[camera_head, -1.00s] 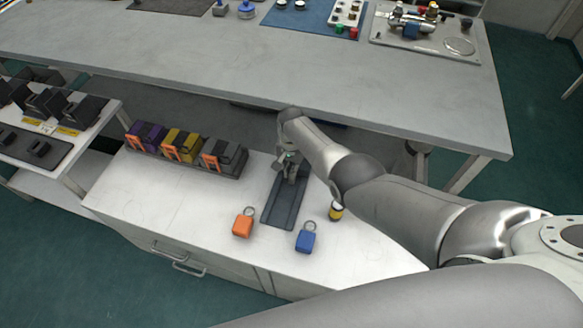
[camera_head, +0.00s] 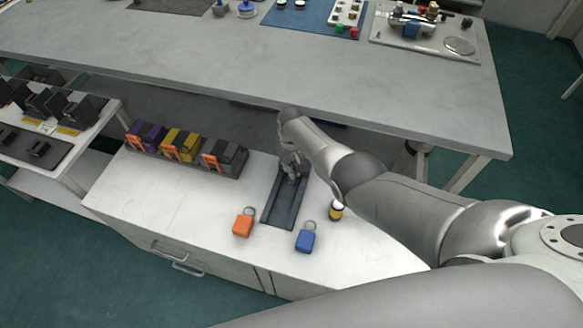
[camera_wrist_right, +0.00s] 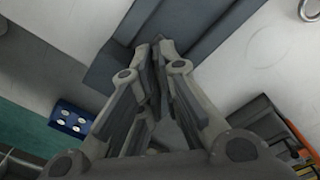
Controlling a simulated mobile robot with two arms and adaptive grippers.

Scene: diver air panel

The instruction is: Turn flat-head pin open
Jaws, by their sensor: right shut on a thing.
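My right gripper (camera_head: 290,178) is over the far end of a narrow dark grey tray (camera_head: 284,208) on the white cabinet top. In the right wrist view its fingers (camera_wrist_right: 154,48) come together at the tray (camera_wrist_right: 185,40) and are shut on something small. The fingers hide it, and I cannot tell what it is. No flat-head pin can be made out clearly in either view. A metal panel (camera_head: 392,42) with valve-like fittings (camera_head: 411,21) lies far off on the grey table. My left gripper is not in view.
An orange padlock-like block (camera_head: 243,224) and a blue one (camera_head: 305,240) lie near the tray. A small yellow-and-black piece (camera_head: 336,210) stands to its right. A rack (camera_head: 243,168) of coloured blocks sits to its left. The grey table (camera_head: 420,90) edge rises behind.

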